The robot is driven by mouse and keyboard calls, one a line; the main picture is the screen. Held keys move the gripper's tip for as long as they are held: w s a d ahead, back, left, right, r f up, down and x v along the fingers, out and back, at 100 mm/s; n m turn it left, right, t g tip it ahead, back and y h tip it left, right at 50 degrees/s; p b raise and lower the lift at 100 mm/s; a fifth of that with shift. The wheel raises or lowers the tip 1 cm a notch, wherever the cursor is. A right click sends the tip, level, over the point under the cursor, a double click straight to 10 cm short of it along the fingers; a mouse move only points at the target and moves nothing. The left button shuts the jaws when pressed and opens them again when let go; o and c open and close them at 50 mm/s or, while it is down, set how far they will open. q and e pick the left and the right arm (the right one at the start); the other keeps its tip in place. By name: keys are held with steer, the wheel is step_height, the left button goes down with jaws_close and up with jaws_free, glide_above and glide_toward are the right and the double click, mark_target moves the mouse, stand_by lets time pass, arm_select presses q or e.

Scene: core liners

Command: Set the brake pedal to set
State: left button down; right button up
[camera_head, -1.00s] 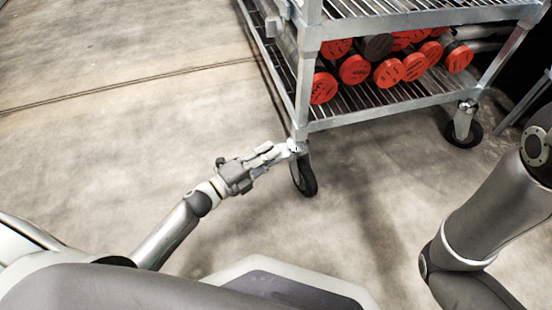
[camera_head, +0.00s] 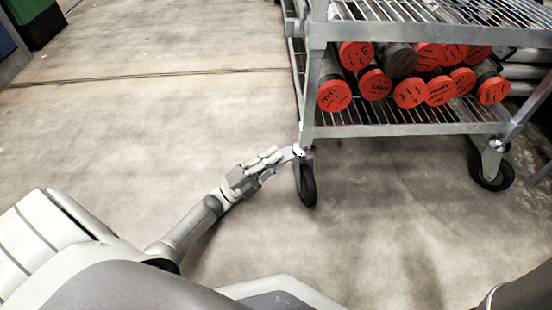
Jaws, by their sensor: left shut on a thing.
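A metal cart (camera_head: 400,132) stands on casters in front of me. The caster at its near left corner has a black wheel (camera_head: 307,186). A small light brake pedal (camera_head: 299,151) shows at the top of this caster, under the cart's corner post. My left gripper (camera_head: 284,156) reaches in from the left, with its fingertips at the pedal and shut on it. The fingers cover part of the pedal, and its exact tilt is too small to tell. My right gripper is out of view; only a piece of my right arm shows at the bottom right.
Several core liners with red end caps (camera_head: 410,93) and a dark one (camera_head: 397,59) lie on the cart's lower shelf. Another caster (camera_head: 491,166) stands at the right. The concrete floor (camera_head: 150,120) left of the cart is clear. A dark green bin (camera_head: 35,20) is at the far upper left.

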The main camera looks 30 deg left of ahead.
arm_select(q)
steer(key=shift+a+r, duration=0.1)
steer(key=shift+r, duration=0.25)
steer(key=c, duration=1.6)
jaws_free()
steer(key=shift+a, duration=0.1)
steer(key=shift+c, duration=0.2)
steer(key=shift+f, duration=0.1)
